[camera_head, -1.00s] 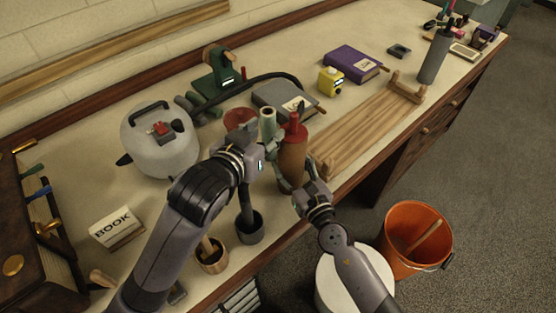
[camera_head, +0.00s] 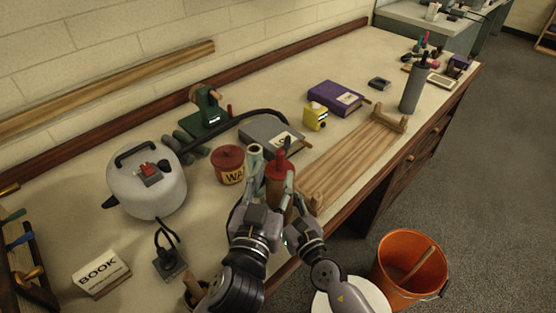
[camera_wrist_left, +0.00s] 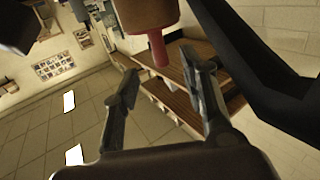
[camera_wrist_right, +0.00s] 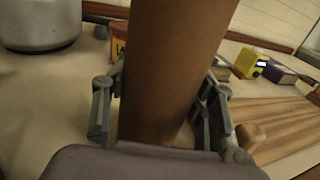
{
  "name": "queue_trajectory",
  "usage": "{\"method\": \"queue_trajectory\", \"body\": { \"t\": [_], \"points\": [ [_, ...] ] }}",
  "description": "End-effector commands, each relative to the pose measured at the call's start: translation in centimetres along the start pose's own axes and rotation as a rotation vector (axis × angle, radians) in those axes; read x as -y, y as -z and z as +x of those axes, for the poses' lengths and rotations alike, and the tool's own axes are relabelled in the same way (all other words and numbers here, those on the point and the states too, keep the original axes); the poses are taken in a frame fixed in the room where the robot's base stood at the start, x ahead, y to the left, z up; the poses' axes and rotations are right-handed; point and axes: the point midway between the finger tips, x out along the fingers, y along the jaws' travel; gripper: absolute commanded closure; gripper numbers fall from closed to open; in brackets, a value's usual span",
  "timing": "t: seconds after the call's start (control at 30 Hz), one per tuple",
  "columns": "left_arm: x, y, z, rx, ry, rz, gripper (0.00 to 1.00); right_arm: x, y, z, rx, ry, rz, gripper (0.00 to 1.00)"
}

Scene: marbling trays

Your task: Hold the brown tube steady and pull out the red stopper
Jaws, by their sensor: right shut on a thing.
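The brown tube (camera_wrist_right: 168,70) stands upright near the bench's front edge and passes between the fingers of my right gripper (camera_wrist_right: 160,110), which is shut on it. The red stopper (camera_head: 279,168) sits in the top of the tube, with a narrow knob above a wider collar. It also shows in the left wrist view (camera_wrist_left: 145,14), its thin knob pointing towards my left gripper (camera_wrist_left: 160,72). That gripper is open, its fingers spread to either side of the knob's end. I see no clear contact with it. In the head view my left gripper hides part of the tube.
A pale green cylinder (camera_head: 255,158) stands close left of the stopper, a red pot (camera_head: 228,165) beyond it. A grey book (camera_head: 270,138) lies behind and a wooden rack (camera_head: 350,160) to the right. An orange bucket (camera_head: 409,265) stands on the floor.

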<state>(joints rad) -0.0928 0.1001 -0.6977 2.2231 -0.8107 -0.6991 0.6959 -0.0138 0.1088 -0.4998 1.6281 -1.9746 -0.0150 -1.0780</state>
Motion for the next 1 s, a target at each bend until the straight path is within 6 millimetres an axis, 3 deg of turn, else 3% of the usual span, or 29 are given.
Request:
{"method": "queue_trajectory", "body": {
  "t": [0.2, 0.4, 0.8, 1.0],
  "points": [
    [0.1, 0.2, 4.1, -0.002, 0.001, 0.001, 0.60, 0.0, 0.0, 0.0, 0.000, 0.000, 0.000, 0.81],
    [0.0, 0.1, 6.3, 0.000, 0.000, 0.000, 0.60, 0.0, 0.0, 0.0, 0.000, 0.001, 0.000, 0.81],
    [0.0, 0.0, 6.9, 0.001, 0.000, -0.001, 0.60, 0.0, 0.0, 0.0, 0.000, 0.000, 0.000, 0.81],
    [0.0, 0.0, 6.9, 0.001, 0.000, -0.001, 0.73, 0.0, 0.0, 0.0, 0.000, 0.000, 0.000, 0.81]
  ]
}}
